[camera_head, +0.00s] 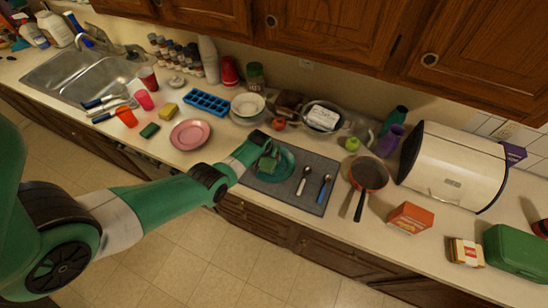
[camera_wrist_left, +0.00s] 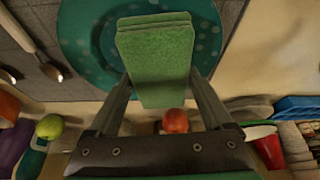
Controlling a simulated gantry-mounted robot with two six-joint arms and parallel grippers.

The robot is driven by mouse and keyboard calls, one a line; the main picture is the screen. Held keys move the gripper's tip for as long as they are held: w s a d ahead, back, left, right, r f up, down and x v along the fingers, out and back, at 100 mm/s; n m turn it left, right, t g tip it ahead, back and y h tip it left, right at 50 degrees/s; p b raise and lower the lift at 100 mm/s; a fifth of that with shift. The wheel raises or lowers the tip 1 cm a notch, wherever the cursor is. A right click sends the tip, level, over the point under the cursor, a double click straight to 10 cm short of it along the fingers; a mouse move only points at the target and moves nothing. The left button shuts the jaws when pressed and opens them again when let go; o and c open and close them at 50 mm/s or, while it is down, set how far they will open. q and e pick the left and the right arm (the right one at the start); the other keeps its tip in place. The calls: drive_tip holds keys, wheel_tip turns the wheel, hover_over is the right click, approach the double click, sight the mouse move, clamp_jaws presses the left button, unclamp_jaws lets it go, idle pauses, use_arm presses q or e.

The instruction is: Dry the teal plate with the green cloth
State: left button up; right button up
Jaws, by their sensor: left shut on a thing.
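The teal plate (camera_head: 286,172) lies on the grey drying mat near the counter's front edge. In the left wrist view the plate (camera_wrist_left: 85,45) shows pale spots that look like water drops. The folded green cloth (camera_head: 267,164) is over the plate in the head view. My left gripper (camera_head: 268,154) is shut on the cloth. In the left wrist view the cloth (camera_wrist_left: 155,60) sits between both fingers and hides part of the plate. I cannot tell whether the cloth touches the plate. My right gripper is in neither view.
Two spoons (camera_head: 304,181) lie on the mat (camera_head: 313,165), right of the plate. A pan (camera_head: 369,174) stands further right. A pink plate (camera_head: 190,134), a small dark green block (camera_head: 149,130) and the sink (camera_head: 80,78) are left.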

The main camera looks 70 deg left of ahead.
sight(281, 166)
use_arm(q)
drive_tip(key=shift+s+a, duration=0.5)
drive_tip(key=shift+a, duration=0.15)
drive_tip(key=shift+d, duration=0.15)
drive_tip(key=shift+w+d+r+p, duration=0.1)
drive_tip(key=shift+w+d, duration=0.15)
drive_tip(key=shift+d, duration=0.2)
drive_tip(key=shift+w+d+f+p, duration=0.15)
drive_tip(key=shift+w+d, duration=0.15)
drive_tip(key=shift+d, duration=0.2)
drive_tip(key=shift+w+d+r+p, duration=0.15)
drive_tip(key=shift+w+d, duration=0.1)
drive_tip(key=shift+d, duration=0.2)
drive_tip(key=shift+w+d, duration=0.45)
drive_tip(key=shift+d, duration=0.4)
drive_tip(key=shift+w+d, duration=0.4)
drive_tip(key=shift+d, duration=0.4)
drive_tip(key=shift+s+a+b, duration=0.15)
drive_tip(key=shift+s+a, duration=0.2)
drive_tip(key=shift+a, duration=0.5)
drive_tip(key=shift+s+a+b, duration=0.15)
drive_tip(key=shift+s+a, duration=0.2)
drive_tip(key=shift+a, duration=0.5)
